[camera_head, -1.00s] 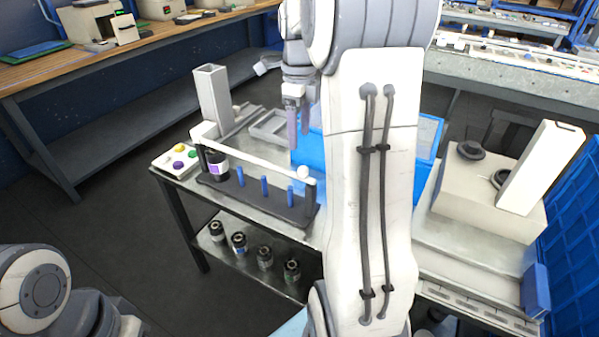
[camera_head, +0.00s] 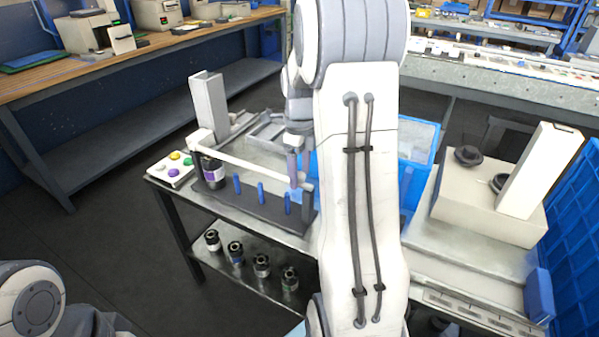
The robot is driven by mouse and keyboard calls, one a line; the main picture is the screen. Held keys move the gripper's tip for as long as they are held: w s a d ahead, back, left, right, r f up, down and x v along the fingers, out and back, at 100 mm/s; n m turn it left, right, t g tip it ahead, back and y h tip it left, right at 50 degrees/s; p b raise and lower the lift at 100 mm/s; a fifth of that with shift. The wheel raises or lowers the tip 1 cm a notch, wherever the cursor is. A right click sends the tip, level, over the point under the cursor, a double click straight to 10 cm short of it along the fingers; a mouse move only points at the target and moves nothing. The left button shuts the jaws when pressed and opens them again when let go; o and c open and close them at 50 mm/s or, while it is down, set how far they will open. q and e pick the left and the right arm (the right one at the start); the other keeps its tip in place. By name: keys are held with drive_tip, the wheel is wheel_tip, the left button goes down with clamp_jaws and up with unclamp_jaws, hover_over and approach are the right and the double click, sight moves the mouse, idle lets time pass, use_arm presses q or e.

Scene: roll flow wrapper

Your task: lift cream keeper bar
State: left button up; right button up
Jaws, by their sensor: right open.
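I cannot tell whether the fingers straddle or touch the bar. My right arm hides the area to the right of it. Part of my left arm shows at the lower left, but its gripper is out of view.
Several blue pegs (camera_head: 261,193) and a dark roll (camera_head: 213,172) stand under the bar. A button box (camera_head: 171,169) sits left, a grey post (camera_head: 209,106) behind. Several rolls (camera_head: 262,265) stand on the lower shelf. A blue bin (camera_head: 418,140) is behind my arm.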

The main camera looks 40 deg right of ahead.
clamp_jaws()
idle(1.4)
